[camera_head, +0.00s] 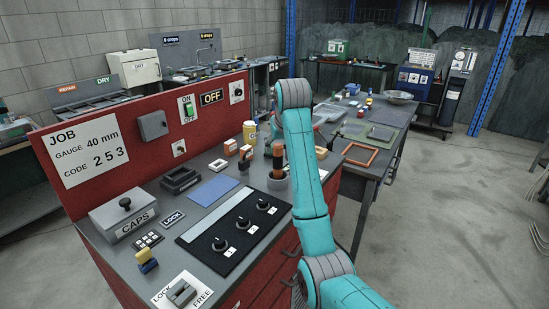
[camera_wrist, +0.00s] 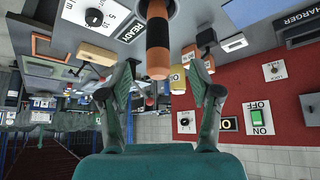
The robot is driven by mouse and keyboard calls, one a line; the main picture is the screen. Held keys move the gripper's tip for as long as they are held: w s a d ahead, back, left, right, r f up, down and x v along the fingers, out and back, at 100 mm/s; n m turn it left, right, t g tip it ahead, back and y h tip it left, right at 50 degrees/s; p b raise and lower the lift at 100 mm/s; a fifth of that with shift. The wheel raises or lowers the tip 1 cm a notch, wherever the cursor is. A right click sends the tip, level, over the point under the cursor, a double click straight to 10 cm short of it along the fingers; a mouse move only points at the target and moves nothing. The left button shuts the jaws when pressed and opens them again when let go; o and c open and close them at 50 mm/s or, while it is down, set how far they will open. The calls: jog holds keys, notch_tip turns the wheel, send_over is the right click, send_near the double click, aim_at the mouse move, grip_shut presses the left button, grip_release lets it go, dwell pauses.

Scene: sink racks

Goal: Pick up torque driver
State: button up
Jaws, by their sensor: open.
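The torque driver, an orange handle with a black band, stands upright in a dark round holder (camera_head: 278,181) on the grey bench top in the head view. Its handle (camera_head: 277,158) shows just left of my arm. In the wrist view the orange-and-black handle (camera_wrist: 158,34) comes down from the top edge, and its lower part is out of frame. My gripper (camera_wrist: 161,67) is open, with one finger on each side of the handle's end in the picture. No finger visibly touches it. In the head view my arm largely hides the gripper.
Small orange-and-white blocks (camera_head: 245,153) and a yellow container (camera_head: 249,132) stand close to the holder. A red panel (camera_head: 150,133) with switches rises behind the bench. A black knob panel (camera_head: 234,232) lies in front. Another table (camera_head: 352,117) stands beyond my arm.

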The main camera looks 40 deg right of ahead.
aim_at(278, 161)
jog(key=x, duration=1)
jog(key=shift+d+f, duration=0.2)
jog(key=shift+f, duration=0.05)
grip_shut()
